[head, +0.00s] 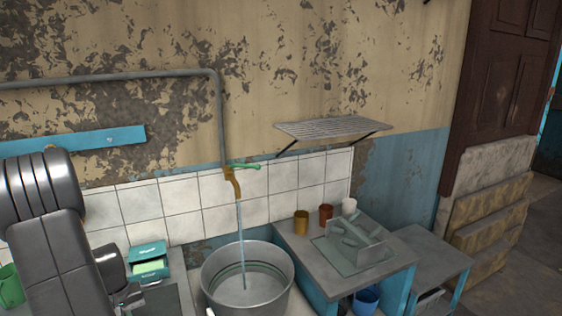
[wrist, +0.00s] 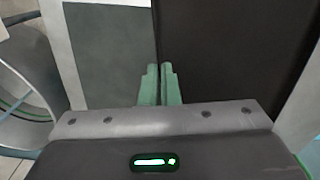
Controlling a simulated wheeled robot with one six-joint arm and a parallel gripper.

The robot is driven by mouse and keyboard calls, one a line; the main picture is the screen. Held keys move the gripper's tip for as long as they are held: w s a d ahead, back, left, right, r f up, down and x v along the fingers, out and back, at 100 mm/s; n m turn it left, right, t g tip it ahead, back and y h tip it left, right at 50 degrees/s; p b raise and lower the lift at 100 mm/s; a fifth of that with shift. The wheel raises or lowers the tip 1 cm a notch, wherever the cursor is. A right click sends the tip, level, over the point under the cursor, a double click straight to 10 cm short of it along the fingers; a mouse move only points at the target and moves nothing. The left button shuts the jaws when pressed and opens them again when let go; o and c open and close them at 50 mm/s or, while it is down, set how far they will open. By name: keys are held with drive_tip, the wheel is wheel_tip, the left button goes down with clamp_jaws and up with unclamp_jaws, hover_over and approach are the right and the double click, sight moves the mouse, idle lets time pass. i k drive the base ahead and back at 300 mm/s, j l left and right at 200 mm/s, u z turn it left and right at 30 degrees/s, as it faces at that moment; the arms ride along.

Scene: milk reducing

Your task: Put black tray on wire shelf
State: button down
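The wire shelf (head: 335,128) is a slatted metal rack fixed on the wall above the tiles, right of the tap. It looks empty. In the wrist view the black tray (wrist: 220,45) is a large dark flat surface filling the upper right. My gripper (wrist: 160,72) has its two pale green fingers almost together, with the tray's left edge running between them, so it appears shut on that edge. In the head view my arm covers the lower left, and my fingers and the tray cannot be made out there.
A large metal pot (head: 247,282) stands under the running tap (head: 233,180). A teal box (head: 148,260) is left of it. Right, a table (head: 300,247) bears cups (head: 301,222) and a clear rack (head: 352,240). A pipe (head: 219,120) runs down the wall. Air before the shelf is clear.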

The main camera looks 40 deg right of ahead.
sight(343, 128)
drive_tip(key=l+u, duration=0.15)
drive_tip(key=u, duration=0.25)
drive_tip(key=k+l+u, duration=0.15)
drive_tip(key=u, duration=0.25)
drive_tip(key=l+u, duration=0.1)
drive_tip(key=u, duration=0.3)
drive_tip(key=k+u, duration=0.15)
drive_tip(key=u, duration=0.25)
drive_tip(key=k+l+u, duration=0.25)
drive_tip(key=u, duration=0.2)
drive_tip(key=k+l+u, duration=0.1)
drive_tip(key=k+u, duration=0.35)
drive_tip(key=k+z, duration=0.4)
drive_tip(key=k+l+z, duration=0.2)
drive_tip(key=z, duration=0.2)
drive_tip(key=k+l+z, duration=0.35)
